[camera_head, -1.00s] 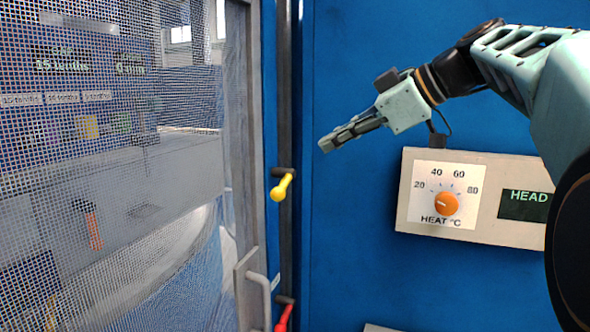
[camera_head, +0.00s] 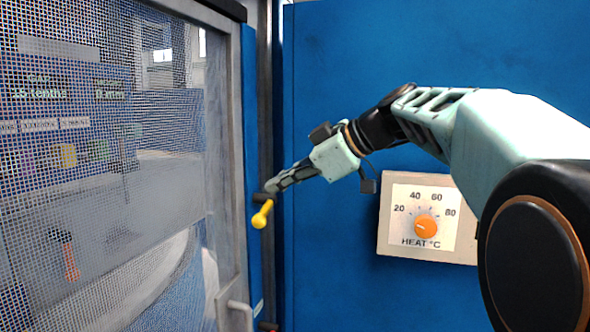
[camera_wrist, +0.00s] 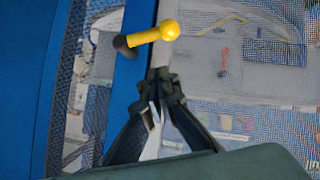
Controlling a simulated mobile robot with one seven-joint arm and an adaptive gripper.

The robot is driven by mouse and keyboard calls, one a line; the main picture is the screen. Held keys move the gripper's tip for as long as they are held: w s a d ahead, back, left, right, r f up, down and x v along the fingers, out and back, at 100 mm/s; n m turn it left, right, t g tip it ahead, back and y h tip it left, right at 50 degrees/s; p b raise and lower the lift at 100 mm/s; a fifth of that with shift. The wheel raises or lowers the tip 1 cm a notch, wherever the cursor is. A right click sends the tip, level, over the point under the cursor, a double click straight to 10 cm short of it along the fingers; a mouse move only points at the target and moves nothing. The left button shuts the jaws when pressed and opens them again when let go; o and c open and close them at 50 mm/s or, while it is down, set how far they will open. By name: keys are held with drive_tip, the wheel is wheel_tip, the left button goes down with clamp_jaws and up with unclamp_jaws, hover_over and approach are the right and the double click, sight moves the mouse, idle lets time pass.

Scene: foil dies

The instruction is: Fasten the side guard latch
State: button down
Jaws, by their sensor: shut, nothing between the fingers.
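The side guard is a mesh door (camera_head: 110,170) with a grey frame, at the left of the head view; it appears closed against the post. A latch with a yellow knobbed handle (camera_head: 262,214) sits on the dark post (camera_head: 266,120) beside the door frame. The yellow handle also shows in the wrist view (camera_wrist: 152,34), pointing toward the mesh side. My gripper (camera_head: 272,186) is shut and empty, its tips close to the latch pivot just above the handle. In the wrist view my fingertips (camera_wrist: 160,75) are just below the handle; I cannot tell whether they touch it.
A grey door handle (camera_head: 237,308) stands out low on the door frame. A heat control box (camera_head: 425,222) with an orange dial is mounted on the blue panel (camera_head: 340,60) to the right, below my arm. The panel around my gripper is otherwise clear.

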sight(264, 212)
drive_tip(key=shift+w+a+f+p, duration=0.15)
drive_tip(key=shift+w+a+f, duration=0.2)
drive_tip(key=shift+f, duration=0.4)
drive_tip(key=shift+w+a+f+p, duration=0.15)
drive_tip(key=shift+w+f, duration=0.25)
drive_tip(key=shift+f, duration=0.4)
drive_tip(key=shift+w+a+f+p, duration=0.1)
drive_tip(key=shift+w+a+f, duration=0.25)
drive_tip(key=shift+f, duration=0.4)
drive_tip(key=shift+d+f+b, duration=0.1)
drive_tip(key=shift+f+b, duration=0.05)
drive_tip(key=shift+b, duration=0.3)
drive_tip(key=shift+f+b, duration=0.1)
drive_tip(key=shift+b, duration=0.6)
drive_tip(key=shift+f+n+t+b, duration=0.45)
drive_tip(key=shift+n+t+b, duration=0.2)
drive_tip(key=shift+b, duration=2.6)
